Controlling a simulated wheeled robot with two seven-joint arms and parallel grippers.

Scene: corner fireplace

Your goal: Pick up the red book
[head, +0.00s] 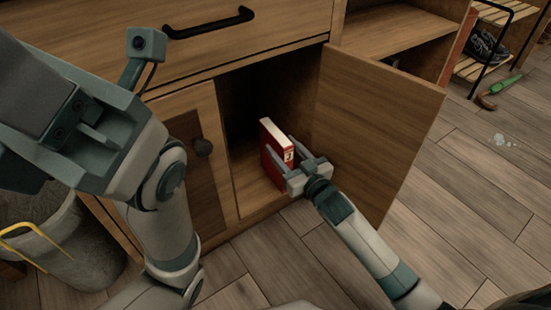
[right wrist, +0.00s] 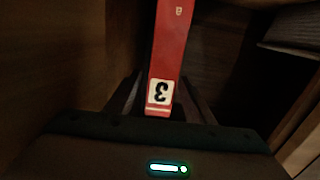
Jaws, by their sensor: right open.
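The red book (head: 268,158) stands upright inside the open lower cabinet (head: 239,165), with its pale page edge on top. In the right wrist view the book (right wrist: 171,42) shows a red spine with a white label reading 3. My right gripper (head: 283,152) is open at the cabinet mouth, with its fingers on either side of the book's near end. In the right wrist view the fingers (right wrist: 160,98) flank the spine's lower end; whether they touch it is unclear. My left arm fills the left of the head view, but its jaws do not show.
The open cabinet door (head: 375,125) stands to the right of my right gripper. A grey bucket (head: 75,245) stands at lower left.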

